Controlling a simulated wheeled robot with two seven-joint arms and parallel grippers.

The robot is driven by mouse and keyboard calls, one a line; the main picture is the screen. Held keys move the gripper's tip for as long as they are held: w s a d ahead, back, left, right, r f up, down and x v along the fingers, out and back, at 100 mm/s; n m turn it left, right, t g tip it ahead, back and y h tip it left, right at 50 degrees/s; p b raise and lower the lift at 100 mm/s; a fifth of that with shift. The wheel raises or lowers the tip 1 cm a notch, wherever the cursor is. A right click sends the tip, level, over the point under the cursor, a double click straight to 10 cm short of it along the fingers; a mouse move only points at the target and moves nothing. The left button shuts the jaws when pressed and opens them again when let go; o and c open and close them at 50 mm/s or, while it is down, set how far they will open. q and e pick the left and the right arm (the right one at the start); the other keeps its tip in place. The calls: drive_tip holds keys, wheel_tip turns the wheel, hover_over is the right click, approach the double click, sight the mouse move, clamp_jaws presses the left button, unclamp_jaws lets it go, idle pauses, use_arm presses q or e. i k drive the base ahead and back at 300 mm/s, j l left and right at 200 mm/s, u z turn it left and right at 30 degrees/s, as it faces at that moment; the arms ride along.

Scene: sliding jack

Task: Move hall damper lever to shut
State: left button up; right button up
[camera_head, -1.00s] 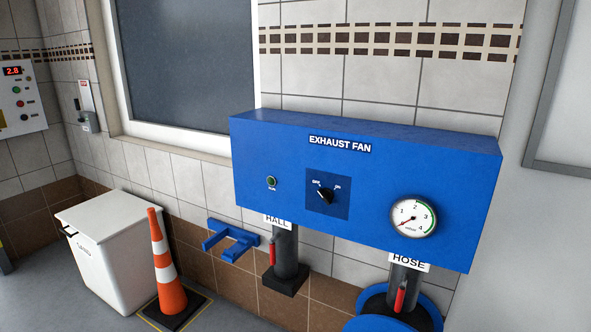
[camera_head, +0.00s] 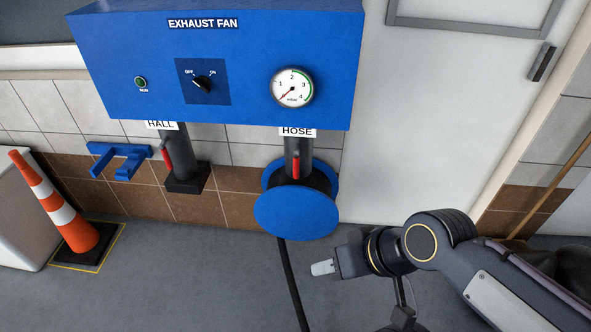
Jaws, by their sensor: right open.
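The hall damper lever (camera_head: 167,155) is a red handle on the dark vertical pipe under the HALL label (camera_head: 161,125). It hangs downward, slightly tilted, on the left side of that pipe. A similar red hose lever (camera_head: 296,168) hangs on the pipe under the HOSE label (camera_head: 297,132). My right gripper (camera_head: 322,268) is low at the lower right, in front of the floor and well away from the hall lever. It touches nothing I can see. My left gripper is not in view.
The blue exhaust fan box (camera_head: 230,70) overhangs both pipes. A blue round lid (camera_head: 296,212) and a dark hose (camera_head: 290,280) are below the HOSE pipe. A blue bracket (camera_head: 118,160) juts from the wall left of the hall lever. An orange cone (camera_head: 60,205) stands at left.

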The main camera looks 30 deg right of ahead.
sight(164, 150)
drive_tip(key=i+j+z, duration=0.15)
drive_tip(key=i, duration=0.45)
drive_tip(key=i+z, duration=0.1)
drive_tip(key=i, duration=0.5)
drive_tip(key=i+j+z, duration=0.15)
drive_tip(key=i, duration=0.4)
drive_tip(key=j, duration=0.1)
